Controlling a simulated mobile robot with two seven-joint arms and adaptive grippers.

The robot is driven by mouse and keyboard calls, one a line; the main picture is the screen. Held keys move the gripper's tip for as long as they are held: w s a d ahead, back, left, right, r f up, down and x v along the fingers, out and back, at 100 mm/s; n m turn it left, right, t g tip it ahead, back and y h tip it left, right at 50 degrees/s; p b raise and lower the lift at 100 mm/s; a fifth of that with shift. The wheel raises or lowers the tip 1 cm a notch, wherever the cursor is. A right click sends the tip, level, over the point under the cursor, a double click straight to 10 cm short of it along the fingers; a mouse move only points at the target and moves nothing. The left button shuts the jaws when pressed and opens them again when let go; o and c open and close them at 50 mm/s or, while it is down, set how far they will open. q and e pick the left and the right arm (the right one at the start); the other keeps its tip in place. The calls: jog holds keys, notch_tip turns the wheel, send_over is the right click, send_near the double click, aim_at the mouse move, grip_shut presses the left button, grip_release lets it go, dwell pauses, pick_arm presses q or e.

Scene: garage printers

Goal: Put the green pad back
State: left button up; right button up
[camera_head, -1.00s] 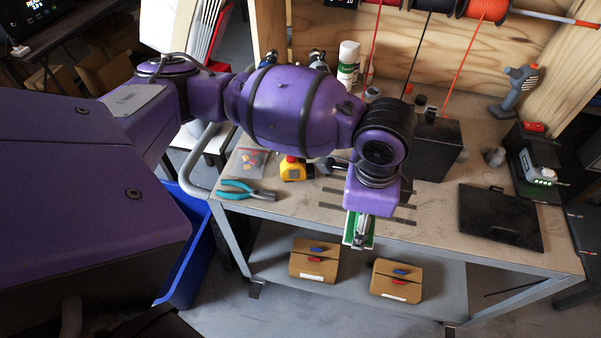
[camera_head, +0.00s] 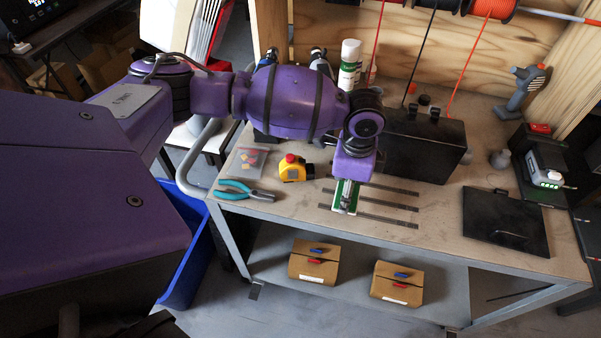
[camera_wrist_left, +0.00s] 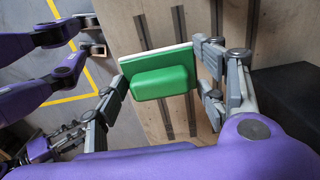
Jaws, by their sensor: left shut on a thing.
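My left gripper (camera_head: 346,196) is shut on the green pad (camera_head: 352,200) near the front of the bench. In the left wrist view the green pad (camera_wrist_left: 165,82), a rounded block on a flat plate with a pale edge, sits between the grey fingers of my left gripper (camera_wrist_left: 155,85). In the head view the pad is mostly hidden by the gripper. It is beside the left ends of dark parallel strips (camera_head: 382,206) on the bench top. I cannot tell whether it touches the bench. My right gripper is not in the head view.
Pliers (camera_head: 245,191), a yellow-and-red device (camera_head: 293,172) and a small bag (camera_head: 250,160) lie left on the bench (camera_head: 440,235). A black box (camera_head: 425,150) stands behind the strips, and a black flat plate (camera_head: 505,222) lies right. Cardboard bins (camera_head: 314,262) are on the lower shelf.

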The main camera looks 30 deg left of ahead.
pick_arm(q)
jog(key=f, duration=0.3)
jog(key=shift+w+a+f, duration=0.2)
jog(key=shift+w+f, duration=0.05)
jog(key=shift+f, duration=0.1)
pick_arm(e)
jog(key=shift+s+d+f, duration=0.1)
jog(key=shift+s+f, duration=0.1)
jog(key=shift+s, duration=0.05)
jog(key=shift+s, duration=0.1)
pick_arm(q)
jog(key=o, duration=1)
jog(key=shift+o, duration=0.2)
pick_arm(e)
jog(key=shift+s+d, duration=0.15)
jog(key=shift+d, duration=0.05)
pick_arm(q)
notch_tip(320, 180, up, 11)
jog(key=shift+f, duration=0.1)
jog(key=shift+r, duration=0.65)
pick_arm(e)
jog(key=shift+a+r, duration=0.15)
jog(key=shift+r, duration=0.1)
